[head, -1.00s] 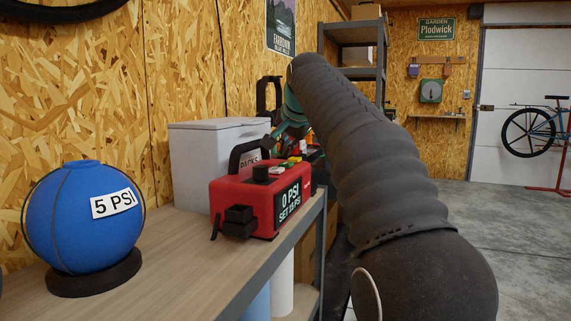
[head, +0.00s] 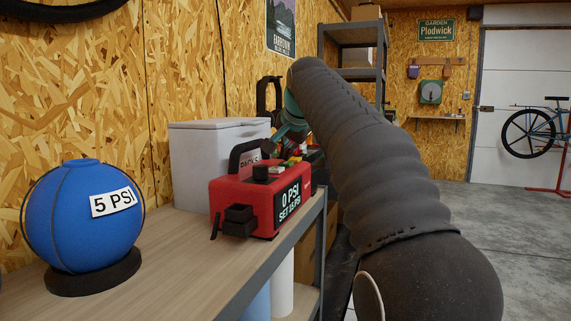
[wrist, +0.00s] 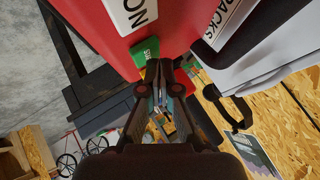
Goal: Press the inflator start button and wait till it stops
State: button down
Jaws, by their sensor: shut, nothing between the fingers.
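The red inflator (head: 230,190) stands on the bench with a black handle. Its side display (head: 290,201) reads "0 PSI" and a set line that looks like "SET 15 PSI". Small coloured buttons (head: 288,164) show on its top, partly behind my arm. In the wrist view, a green button (wrist: 145,50) with white lettering lies just beyond my fingertips, with a red one (wrist: 183,82) beside it. My gripper (wrist: 156,72) is shut and empty, pointing at the inflator's top near the green button. I cannot tell whether it touches. In the head view my gripper (head: 272,147) is partly hidden.
A blue ball (head: 85,215) labelled "5 PSI" sits on a black ring at the bench's left. A pale grey box (head: 195,160) stands behind the inflator, close to my gripper. The wooden bench top (head: 170,265) is clear in front. A metal shelf (head: 355,75) stands behind.

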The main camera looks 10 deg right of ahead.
aim_at(287, 163)
jog(key=shift+f, duration=0.45)
dwell(0.3)
jog(key=shift+r, duration=0.15)
jog(key=shift+r+p, duration=0.75)
jog(key=shift+p, duration=0.05)
jog(key=shift+r, duration=0.1)
notch_tip(287, 163, up, 3)
jog(key=shift+f+p, duration=0.1)
jog(key=shift+p, duration=1.15)
jog(key=shift+r, duration=1)
